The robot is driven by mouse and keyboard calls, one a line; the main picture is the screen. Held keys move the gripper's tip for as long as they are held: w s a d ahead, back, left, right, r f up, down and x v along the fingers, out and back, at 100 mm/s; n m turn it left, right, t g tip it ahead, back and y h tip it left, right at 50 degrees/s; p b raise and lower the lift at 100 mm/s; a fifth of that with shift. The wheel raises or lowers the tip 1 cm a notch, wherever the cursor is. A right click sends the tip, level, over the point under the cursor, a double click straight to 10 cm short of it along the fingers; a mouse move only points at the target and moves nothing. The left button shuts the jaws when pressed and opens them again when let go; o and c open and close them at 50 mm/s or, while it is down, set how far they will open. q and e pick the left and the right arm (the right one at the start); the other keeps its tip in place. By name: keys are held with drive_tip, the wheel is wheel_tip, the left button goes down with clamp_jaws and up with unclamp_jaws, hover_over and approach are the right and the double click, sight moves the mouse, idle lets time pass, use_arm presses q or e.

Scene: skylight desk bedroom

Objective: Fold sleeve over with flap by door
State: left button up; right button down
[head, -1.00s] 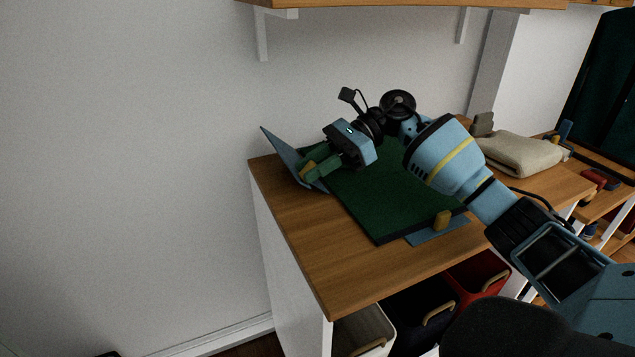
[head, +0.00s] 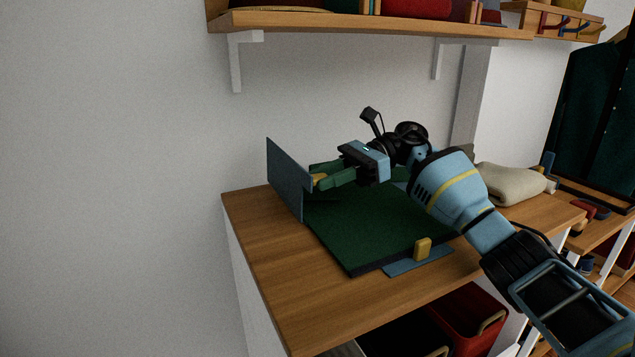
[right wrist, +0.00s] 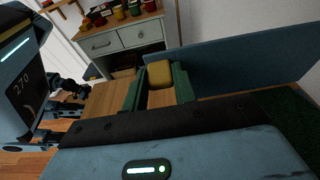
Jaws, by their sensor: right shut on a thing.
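A blue flap (head: 285,178) stands nearly upright at the left side of the dark green garment (head: 375,235), which lies flat on the wooden top. My right gripper (head: 322,180) has its green fingers shut on the flap's yellow tab (right wrist: 160,75). The flap also shows in the right wrist view (right wrist: 235,62), stretching right from the tab. I cannot make out a separate sleeve; my right arm hides the garment's far part. A second blue flap (head: 405,265) with a yellow tab (head: 423,248) lies flat at the garment's front edge.
The wooden top (head: 265,240) is bare left of and in front of the garment. A beige folded cloth (head: 510,184) lies at the right. A wall shelf (head: 370,24) hangs above, and a red bin (head: 470,322) sits below the top.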

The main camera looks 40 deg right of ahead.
drive_tip(key=shift+s+d+f+b, duration=0.25)
drive_tip(key=shift+d+f+b, duration=0.1)
drive_tip(key=shift+d+f, duration=0.45)
drive_tip(key=shift+f, duration=0.1)
drive_tip(key=c, duration=1.1)
unclamp_jaws()
drive_tip(key=shift+r, duration=0.2)
drive_tip(key=shift+d+r, duration=0.1)
drive_tip(key=shift+d, duration=0.1)
drive_tip(key=v, duration=0.7)
drive_tip(key=shift+d, duration=0.15)
